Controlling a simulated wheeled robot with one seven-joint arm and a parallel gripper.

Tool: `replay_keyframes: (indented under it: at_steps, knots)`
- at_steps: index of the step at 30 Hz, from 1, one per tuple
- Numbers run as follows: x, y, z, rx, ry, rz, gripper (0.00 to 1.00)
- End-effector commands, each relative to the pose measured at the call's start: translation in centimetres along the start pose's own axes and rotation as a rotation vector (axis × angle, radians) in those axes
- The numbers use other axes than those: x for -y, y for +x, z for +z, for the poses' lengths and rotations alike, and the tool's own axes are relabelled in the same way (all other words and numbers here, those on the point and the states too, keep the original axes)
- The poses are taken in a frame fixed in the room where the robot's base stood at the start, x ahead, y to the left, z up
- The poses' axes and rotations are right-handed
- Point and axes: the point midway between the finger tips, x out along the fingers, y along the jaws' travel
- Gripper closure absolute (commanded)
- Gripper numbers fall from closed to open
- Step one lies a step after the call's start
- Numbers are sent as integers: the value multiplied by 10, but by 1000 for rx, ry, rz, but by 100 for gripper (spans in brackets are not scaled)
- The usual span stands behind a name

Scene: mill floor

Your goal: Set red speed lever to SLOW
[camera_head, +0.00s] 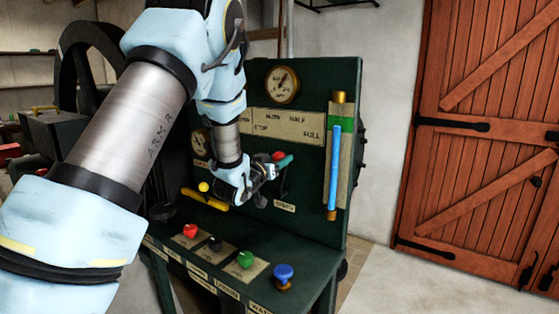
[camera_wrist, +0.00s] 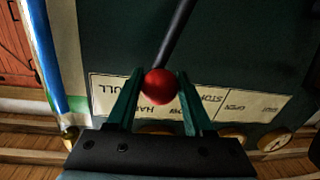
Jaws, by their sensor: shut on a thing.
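The red ball knob of the speed lever (camera_head: 278,155) stands out in front of the dark green panel. In the wrist view the red knob (camera_wrist: 160,86) sits between the two green fingers of my gripper (camera_wrist: 158,95), and its black rod (camera_wrist: 178,32) runs up and slightly right. My gripper (camera_head: 274,167) is shut on the knob. The cream speed plate (camera_head: 285,125) above it reads STOP, SLOW, HALF and FULL. In the wrist view the plate (camera_wrist: 105,97) is upside down and the knob covers part of it. I cannot tell exactly which mark the lever points at.
A blue sight tube (camera_head: 334,165) stands right of the lever. A yellow handle (camera_head: 205,199) is at the left. Red (camera_head: 190,231), black (camera_head: 215,243), green (camera_head: 245,259) and blue (camera_head: 283,272) knobs sit on the ledge below. A gauge (camera_head: 283,85) is above.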

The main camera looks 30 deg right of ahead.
Motion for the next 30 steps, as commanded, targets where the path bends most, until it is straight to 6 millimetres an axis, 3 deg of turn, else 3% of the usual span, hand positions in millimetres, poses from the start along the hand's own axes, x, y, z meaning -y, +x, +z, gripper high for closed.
replay_keyframes:
  at_steps: [3, 19, 30]
  knots:
    - [-1, 0, 0, -1, 0, 2, 100]
    - [2, 1, -1, -1, -17, 1, 100]
    - [47, 5, -7, 30, -317, -5, 100]
